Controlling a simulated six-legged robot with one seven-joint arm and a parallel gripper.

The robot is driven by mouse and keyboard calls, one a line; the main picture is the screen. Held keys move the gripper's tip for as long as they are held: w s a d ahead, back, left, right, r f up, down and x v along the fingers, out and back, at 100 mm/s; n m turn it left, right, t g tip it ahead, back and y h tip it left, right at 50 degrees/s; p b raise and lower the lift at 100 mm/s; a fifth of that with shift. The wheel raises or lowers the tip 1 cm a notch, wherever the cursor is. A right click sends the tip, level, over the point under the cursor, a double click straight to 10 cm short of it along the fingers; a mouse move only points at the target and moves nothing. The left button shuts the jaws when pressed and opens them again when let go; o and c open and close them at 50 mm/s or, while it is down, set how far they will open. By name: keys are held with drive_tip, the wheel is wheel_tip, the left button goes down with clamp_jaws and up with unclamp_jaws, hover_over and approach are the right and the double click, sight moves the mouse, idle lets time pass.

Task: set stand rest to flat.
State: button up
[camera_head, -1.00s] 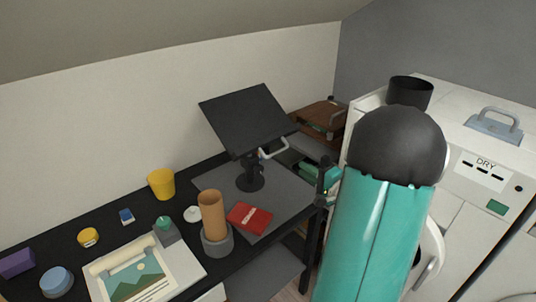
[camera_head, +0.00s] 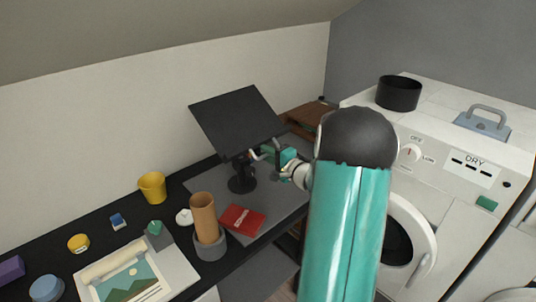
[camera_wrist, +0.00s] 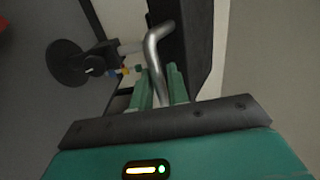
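The stand (camera_head: 242,183) is black, with a round base and a short post on the desk. Its rest (camera_head: 237,120) is a broad dark plate, clearly tilted. A bent metal handle (camera_wrist: 154,58) sticks out beside the rest; in the head view it shows at the plate's lower right (camera_head: 257,153). My gripper (camera_head: 280,157) is at this handle. In the wrist view its two green fingers (camera_wrist: 160,88) stand close on both sides of the rod, which fills the gap between them. The exact finger contact is partly hidden.
The dark desk (camera_head: 190,247) holds a red book (camera_head: 241,219), a brown cylinder in a grey holder (camera_head: 209,246), a yellow cup (camera_head: 152,187) and a picture sheet (camera_head: 125,281). A brown box (camera_head: 306,118) stands behind. A white machine (camera_head: 440,150) is at right. The sloped ceiling is above.

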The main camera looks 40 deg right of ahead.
clamp_jaws()
wheel_tip(320, 180, up, 10)
drive_tip(key=s+g, duration=0.1)
drive_tip(key=g, duration=0.4)
idle(0.6)
drive_tip(key=shift+r, duration=0.15)
unclamp_jaws()
